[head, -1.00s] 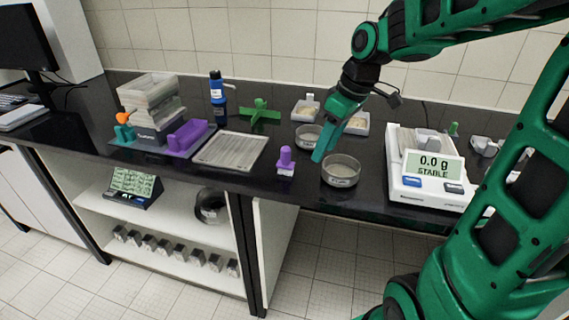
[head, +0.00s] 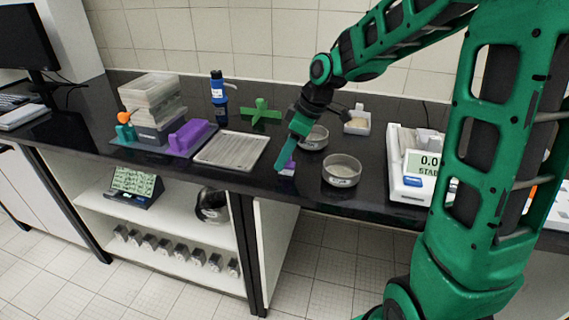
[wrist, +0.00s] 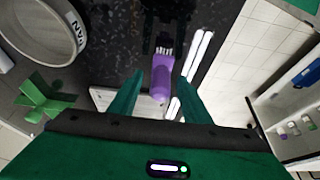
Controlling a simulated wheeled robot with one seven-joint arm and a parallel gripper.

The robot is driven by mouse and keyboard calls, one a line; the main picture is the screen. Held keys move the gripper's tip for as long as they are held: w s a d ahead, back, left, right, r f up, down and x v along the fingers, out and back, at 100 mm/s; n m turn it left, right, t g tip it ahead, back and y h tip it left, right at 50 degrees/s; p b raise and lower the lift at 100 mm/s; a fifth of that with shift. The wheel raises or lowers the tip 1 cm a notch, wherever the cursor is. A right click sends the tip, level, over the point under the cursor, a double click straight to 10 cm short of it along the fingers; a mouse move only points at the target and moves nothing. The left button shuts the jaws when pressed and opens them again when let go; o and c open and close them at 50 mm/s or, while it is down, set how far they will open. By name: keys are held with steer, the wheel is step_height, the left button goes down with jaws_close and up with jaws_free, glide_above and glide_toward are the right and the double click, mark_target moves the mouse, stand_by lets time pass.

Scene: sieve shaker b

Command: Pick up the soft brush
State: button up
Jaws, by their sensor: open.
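The soft brush (head: 291,167), as I take it, is a small purple piece near the front edge of the black counter, mostly hidden by my gripper in the head view. In the wrist view the brush (wrist: 161,82) shows a rounded purple body with pale bristle-like strands at its far end. My gripper (head: 284,166) points down over it from above. In the wrist view my gripper (wrist: 160,88) is open, with one green finger on each side of the purple body. I cannot tell whether either finger touches it.
Two round pans, the nearer (head: 342,170) and the farther (head: 313,138), stand right of the brush. A flat pale tray (head: 231,150) lies to its left. A green cross-shaped piece (head: 260,112) is behind. The balance (head: 408,187) is farther right, partly behind my arm.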

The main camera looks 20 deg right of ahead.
steer(key=shift+x, duration=1.45)
steer(key=shift+r, duration=0.1)
steer(key=shift+c, duration=0.4)
steer(key=c, duration=1)
